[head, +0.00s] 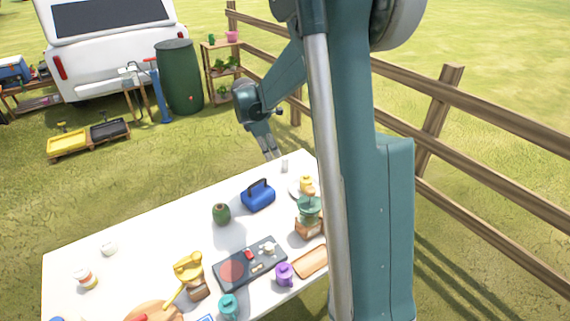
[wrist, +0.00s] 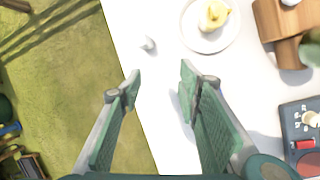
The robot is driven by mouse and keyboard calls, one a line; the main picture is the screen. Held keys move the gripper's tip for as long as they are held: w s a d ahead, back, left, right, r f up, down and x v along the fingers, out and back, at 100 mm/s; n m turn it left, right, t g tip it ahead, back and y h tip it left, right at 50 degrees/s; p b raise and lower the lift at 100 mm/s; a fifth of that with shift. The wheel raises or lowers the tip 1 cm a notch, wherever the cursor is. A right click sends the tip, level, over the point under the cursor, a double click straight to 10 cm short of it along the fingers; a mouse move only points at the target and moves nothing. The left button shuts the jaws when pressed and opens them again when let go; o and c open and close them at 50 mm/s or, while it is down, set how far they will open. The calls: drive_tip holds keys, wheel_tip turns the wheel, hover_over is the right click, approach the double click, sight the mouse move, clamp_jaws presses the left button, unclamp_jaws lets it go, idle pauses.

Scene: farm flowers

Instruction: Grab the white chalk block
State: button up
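A small white block (head: 284,165), which looks like the chalk block, stands near the far edge of the white table (head: 150,225). It also shows in the wrist view (wrist: 148,43), beyond the fingertips and between their lines. My gripper (head: 272,154) is beside it at the far edge in the head view. In the wrist view my gripper (wrist: 158,80) is open, with nothing between its two green fingers. The block is apart from both fingers. The exact height of the gripper above the table is hard to tell.
A plate (wrist: 209,25) with a yellow item (wrist: 214,13) lies close to the block. A blue toolbox-like object (head: 258,195), a green jar (head: 221,214) and a dark board (head: 224,279) are nearer. A wooden fence (head: 480,102) runs behind the table.

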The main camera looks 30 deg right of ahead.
sight(285, 163)
drive_tip(key=w+d+f, duration=0.1)
drive_tip(key=d+f, duration=0.1)
drive_tip(key=w+d+f+n+p, duration=0.1)
drive_tip(key=d+f, duration=0.1)
drive_tip(key=w+d+f+n+g, duration=0.1)
drive_tip(key=w+d+f, duration=0.1)
drive_tip(key=f, duration=0.1)
drive_tip(key=shift+w+d+h+p, duration=0.1)
drive_tip(key=shift+d+h+p, duration=0.15)
drive_tip(key=shift+h+p, duration=0.1)
drive_tip(key=shift+w+d+f+n, duration=0.15)
drive_tip(key=shift+d+f+n, duration=0.2)
drive_tip(key=shift+f, duration=0.1)
drive_tip(key=shift+x, duration=1.3)
drive_tip(key=shift+f, duration=0.1)
drive_tip(key=shift+b+x, duration=0.75)
drive_tip(key=shift+x, duration=1.8)
drive_tip(key=shift+a, duration=0.1)
drive_tip(key=shift+c, duration=0.2)
